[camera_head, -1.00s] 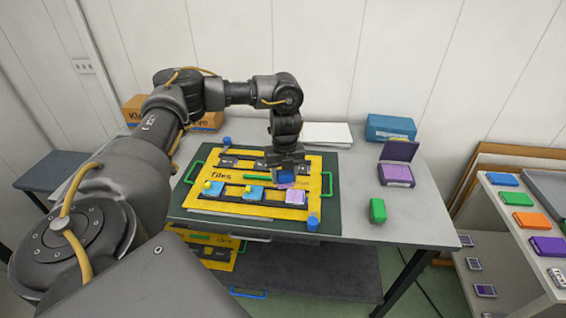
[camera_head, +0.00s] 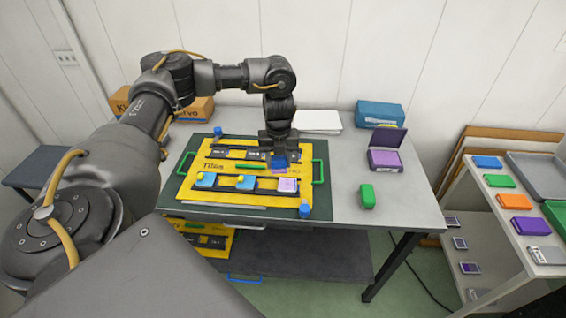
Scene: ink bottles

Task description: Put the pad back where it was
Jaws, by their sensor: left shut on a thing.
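An open purple ink pad (camera_head: 385,160) with a raised dark lid (camera_head: 388,138) stands on the right part of the grey table. My left gripper (camera_head: 279,153) is shut on a blue block (camera_head: 279,162) with a purple underside. It holds this over the right part of the yellow board (camera_head: 230,206), just behind a pink-purple tile (camera_head: 288,185). I cannot tell whether the block touches the board. My right gripper is not in view.
A green block (camera_head: 367,196) stands in front of the open pad. A blue box (camera_head: 379,114) and white sheets (camera_head: 319,121) lie at the back. A shelf at right holds coloured pads, including orange (camera_head: 515,201) and purple (camera_head: 530,223). The table between board and pad is mostly clear.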

